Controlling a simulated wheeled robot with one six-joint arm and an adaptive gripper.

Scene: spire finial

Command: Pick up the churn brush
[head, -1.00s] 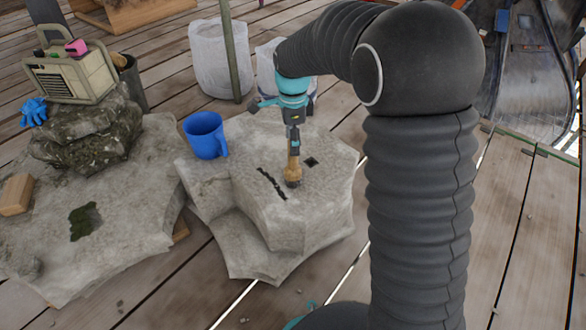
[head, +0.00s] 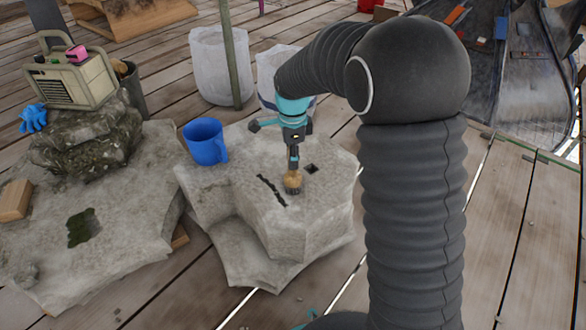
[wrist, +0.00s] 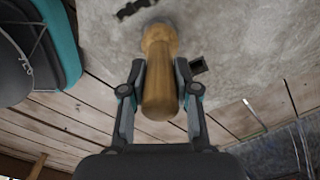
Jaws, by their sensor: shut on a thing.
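The churn brush (head: 293,182) has a rounded wooden handle and a dark lower end. It stands about upright on top of the grey stone block (head: 262,205), between a dark slot and a small square hole. My gripper (head: 293,165) is above it in the head view, with its fingers down around the handle. In the wrist view the wooden handle (wrist: 160,85) lies between the two fingers of my gripper (wrist: 160,92), which are shut on it. The bristle end is mostly hidden there.
A blue mug (head: 205,141) stands on the block's back left. A larger stone slab (head: 110,225) lies to the left, with a radio (head: 75,78), blue gloves (head: 34,117) and a wooden block (head: 15,199). White bins (head: 216,65) and a pole (head: 232,50) stand behind.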

